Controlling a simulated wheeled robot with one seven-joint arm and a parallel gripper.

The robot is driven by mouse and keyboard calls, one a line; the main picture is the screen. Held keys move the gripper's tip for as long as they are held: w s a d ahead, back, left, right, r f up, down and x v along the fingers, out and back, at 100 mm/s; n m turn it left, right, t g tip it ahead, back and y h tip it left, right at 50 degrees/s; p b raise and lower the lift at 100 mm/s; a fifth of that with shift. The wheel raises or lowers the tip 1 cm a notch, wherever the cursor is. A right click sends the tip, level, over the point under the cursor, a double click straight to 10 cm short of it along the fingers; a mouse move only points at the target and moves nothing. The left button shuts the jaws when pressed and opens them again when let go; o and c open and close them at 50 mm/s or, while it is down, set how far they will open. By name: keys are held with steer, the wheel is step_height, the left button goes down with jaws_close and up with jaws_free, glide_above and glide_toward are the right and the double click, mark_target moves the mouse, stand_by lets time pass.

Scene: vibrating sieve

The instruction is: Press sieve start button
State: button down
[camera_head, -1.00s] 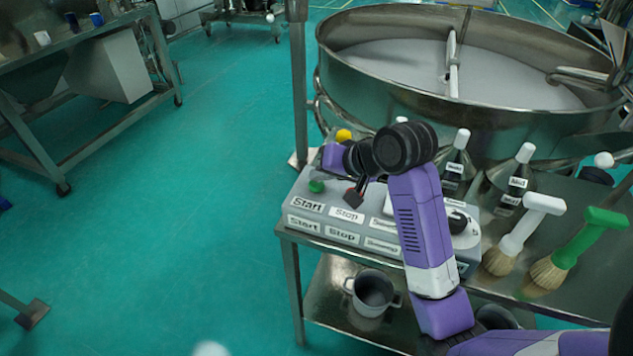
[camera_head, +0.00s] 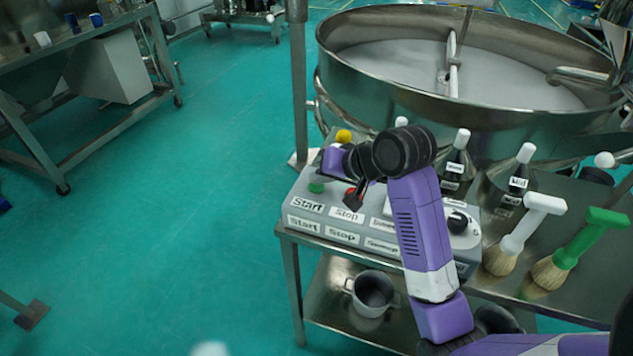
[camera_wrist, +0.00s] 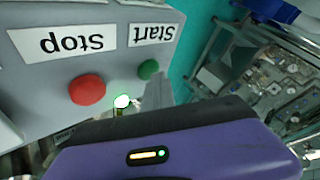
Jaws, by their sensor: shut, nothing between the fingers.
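A grey control box (camera_head: 335,212) carries a green round button (camera_head: 316,187) above a "Start" label and a red round button (camera_head: 350,191) above a "Stop" label. My gripper (camera_head: 354,203) is shut and empty, its dark tip pointing down over the box near the red button in the head view. In the wrist view the green button (camera_wrist: 148,69) and red button (camera_wrist: 87,89) show clear, with upside-down labels. The purple gripper body fills the bottom there, and contact with either button cannot be told.
A large round steel sieve (camera_head: 395,92) stands behind the box. Dark bottles (camera_head: 517,186) and two brushes (camera_head: 523,230) are on the table to the right. A black knob (camera_head: 457,222) is on the box's right end.

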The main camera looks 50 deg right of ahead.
mark_target(320, 187)
steer(key=shift+r+p, duration=1)
steer(key=shift+p, duration=0.25)
step_height(320, 187, up, 5)
steer(key=p, duration=0.5)
stand_by(0.6)
